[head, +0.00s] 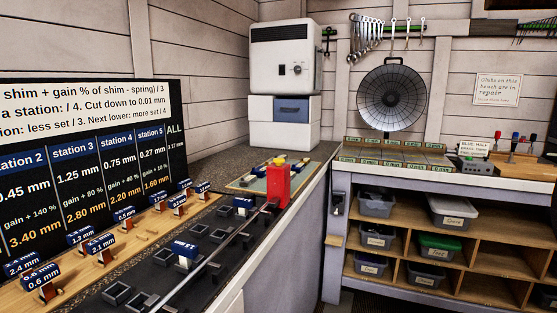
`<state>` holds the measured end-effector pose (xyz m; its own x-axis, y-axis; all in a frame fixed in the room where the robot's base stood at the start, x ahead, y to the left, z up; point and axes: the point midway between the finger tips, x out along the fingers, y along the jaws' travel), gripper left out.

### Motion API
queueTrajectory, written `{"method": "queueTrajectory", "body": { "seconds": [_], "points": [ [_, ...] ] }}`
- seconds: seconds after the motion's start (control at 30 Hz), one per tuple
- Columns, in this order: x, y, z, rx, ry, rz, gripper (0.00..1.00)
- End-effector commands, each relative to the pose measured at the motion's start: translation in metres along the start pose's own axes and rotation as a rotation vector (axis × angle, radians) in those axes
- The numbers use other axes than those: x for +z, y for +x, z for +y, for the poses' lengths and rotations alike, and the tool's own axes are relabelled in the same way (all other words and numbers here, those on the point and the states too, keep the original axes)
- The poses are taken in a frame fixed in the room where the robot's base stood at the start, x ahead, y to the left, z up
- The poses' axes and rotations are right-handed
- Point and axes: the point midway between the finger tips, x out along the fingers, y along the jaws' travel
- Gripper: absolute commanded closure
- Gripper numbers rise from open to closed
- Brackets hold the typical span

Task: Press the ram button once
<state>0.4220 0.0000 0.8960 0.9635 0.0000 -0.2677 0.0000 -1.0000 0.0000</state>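I cannot pick out a ram button for certain in the head view. A red upright block (278,184) stands at the far end of the dark bench, beside a green mat (246,184) with small yellow and blue items. A long thin grey shaft (213,253) runs along the bench from near the block toward the lower edge. A small grey box (475,168) with a dark knob stands on the right bench under a paper label reading "BLUE HALF"; the rest is too small to read. My gripper is not in view.
A board (90,165) with station figures stands at left, above a wooden strip (140,232) carrying several blue-labelled shims. Blue-white blocks (185,250) and dark trays sit on the bench. A white cabinet (283,75) stands in the corner. Shelves with bins (376,204) fill the right.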

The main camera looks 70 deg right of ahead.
Motion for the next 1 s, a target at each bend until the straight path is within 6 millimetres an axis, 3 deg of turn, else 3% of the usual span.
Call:
{"method": "queueTrajectory", "body": {
  "seconds": [0.13, 1.0],
  "points": [
    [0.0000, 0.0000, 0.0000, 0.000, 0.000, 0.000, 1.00],
    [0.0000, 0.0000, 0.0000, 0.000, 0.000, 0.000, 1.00]
  ]
}}
